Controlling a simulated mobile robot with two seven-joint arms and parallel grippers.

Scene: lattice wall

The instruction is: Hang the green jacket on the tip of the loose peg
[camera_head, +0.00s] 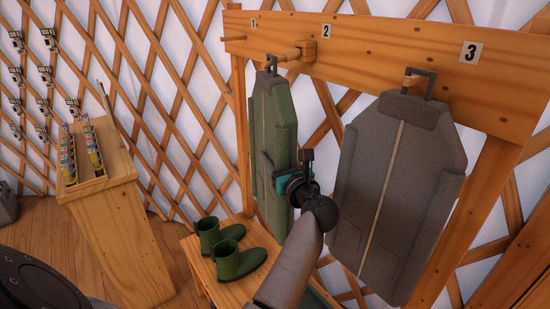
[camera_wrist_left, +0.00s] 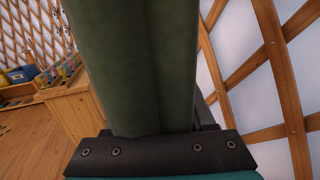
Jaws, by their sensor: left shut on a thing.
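The green jacket (camera_head: 273,125) is upright in front of the wooden rail, left of the grey jacket. Its dark loop (camera_head: 271,63) is at the tip of the wooden peg (camera_head: 288,55) below label 2; I cannot tell whether the loop is around the peg or only beside it. My left gripper (camera_head: 282,182) is shut on the green jacket at its lower right side. In the left wrist view the jacket (camera_wrist_left: 150,65) rises from between the jaws, which hide its gripped part. My right gripper is not in view.
A grey jacket (camera_head: 395,180) hangs from the peg below label 3, right of my left arm. Green boots (camera_head: 232,257) stand on a low wooden bench (camera_head: 203,270) underneath. A wooden cabinet (camera_head: 120,235) stands left. The lattice wall (camera_head: 185,75) is behind the rail (camera_head: 400,50).

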